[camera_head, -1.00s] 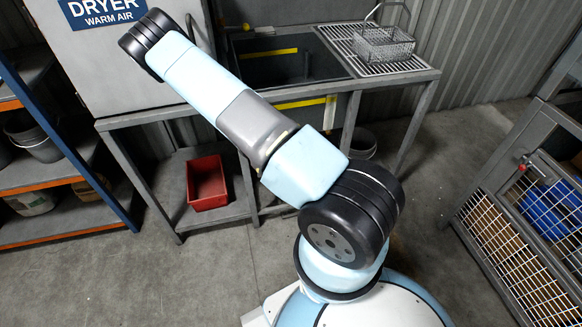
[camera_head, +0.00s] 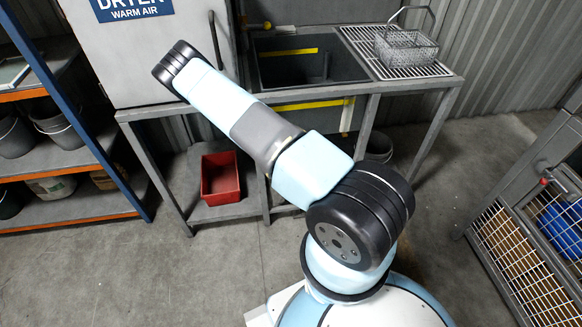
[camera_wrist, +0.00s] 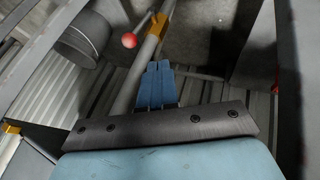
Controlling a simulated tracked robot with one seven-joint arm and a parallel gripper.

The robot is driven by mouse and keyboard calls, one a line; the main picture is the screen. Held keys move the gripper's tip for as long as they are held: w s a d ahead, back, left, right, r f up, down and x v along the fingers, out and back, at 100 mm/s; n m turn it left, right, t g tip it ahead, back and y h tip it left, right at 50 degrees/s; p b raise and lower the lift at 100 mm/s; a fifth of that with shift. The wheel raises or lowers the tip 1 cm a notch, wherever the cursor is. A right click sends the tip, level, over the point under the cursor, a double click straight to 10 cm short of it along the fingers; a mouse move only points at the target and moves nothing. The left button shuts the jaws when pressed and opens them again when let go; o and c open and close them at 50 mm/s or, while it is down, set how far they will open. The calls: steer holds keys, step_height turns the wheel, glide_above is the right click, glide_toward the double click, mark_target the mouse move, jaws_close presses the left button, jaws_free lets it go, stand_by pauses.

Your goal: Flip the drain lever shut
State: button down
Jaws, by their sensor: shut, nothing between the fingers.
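In the wrist view, a red ball knob (camera_wrist: 129,41) sits on a thin rod beside a brass-coloured fitting (camera_wrist: 158,25) on a grey pipe (camera_wrist: 138,75). The knob and rod look like the drain lever. My gripper (camera_wrist: 157,68) is shut and empty, its blue fingers pointing toward the fitting, with the knob ahead and to the left. The fingertips look apart from the knob; whether they touch the pipe I cannot tell. In the head view, the sink (camera_head: 345,68) stands behind my arm, and neither the lever nor my gripper can be made out.
A bucket (camera_wrist: 85,38) stands left of the pipe in the wrist view. In the head view, a red bin (camera_head: 220,180) sits on the low shelf, and a wire basket (camera_head: 405,52) rests on the drainboard. A mesh cage (camera_head: 505,240) stands at right. Floor at lower left is clear.

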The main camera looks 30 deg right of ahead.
steer(key=w+d+f, duration=0.1)
steer(key=d+f, duration=0.6)
steer(key=shift+w+d, duration=0.25)
steer(key=shift+d, duration=0.1)
